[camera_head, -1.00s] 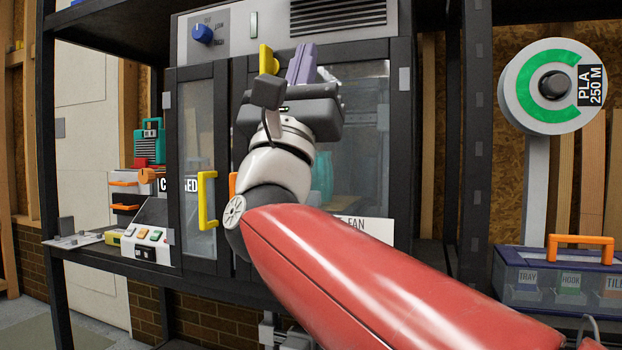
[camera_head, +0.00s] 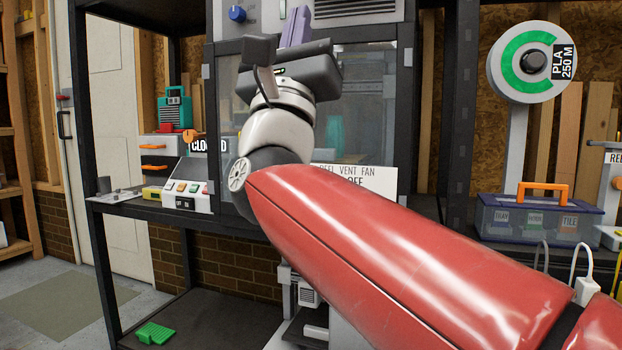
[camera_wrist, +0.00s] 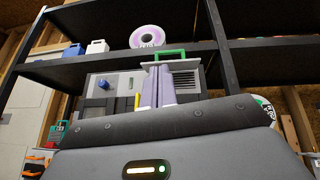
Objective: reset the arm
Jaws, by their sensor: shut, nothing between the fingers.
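My gripper (camera_head: 296,27) is at the end of my raised red arm, in front of the grey printer enclosure (camera_head: 405,110). Its purple fingers point up, are closed together and hold nothing. They also show in the middle of the wrist view (camera_wrist: 157,88), seen against the enclosure's top panel with its blue knob (camera_wrist: 103,85). The gripper body and wrist hide part of the enclosure's front. I cannot tell the exact gap between the fingers and the enclosure, but no contact shows.
A control box with coloured buttons (camera_head: 186,196) and a teal device (camera_head: 174,108) stand left on the shelf. A toolbox with an orange handle (camera_head: 530,217) and a PLA spool (camera_head: 532,62) are right. A green piece (camera_head: 155,333) lies low left. Floor is clear at left.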

